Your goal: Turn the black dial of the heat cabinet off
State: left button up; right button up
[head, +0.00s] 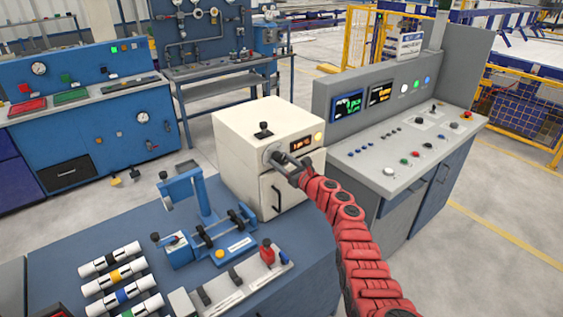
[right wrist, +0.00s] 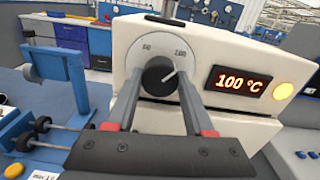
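The cream heat cabinet (head: 235,140) stands at the back of the blue bench. The dial's white pointer is turned toward the 100 side. The display (right wrist: 239,82) reads 100 °C, and the lamp (right wrist: 284,91) beside it is lit yellow. My right gripper (head: 284,162) is at the cabinet front, with its fingers apart on either side of the dial. I cannot tell whether they touch it. In the head view the gripper partly hides the dial. My left gripper is not in view.
A blue pipe fixture (head: 205,225) stands left of the cabinet. Banded white pipes (head: 115,278) lie at the bench's left. A grey control console (head: 410,140) stands to the right.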

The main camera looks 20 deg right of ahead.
grip_shut()
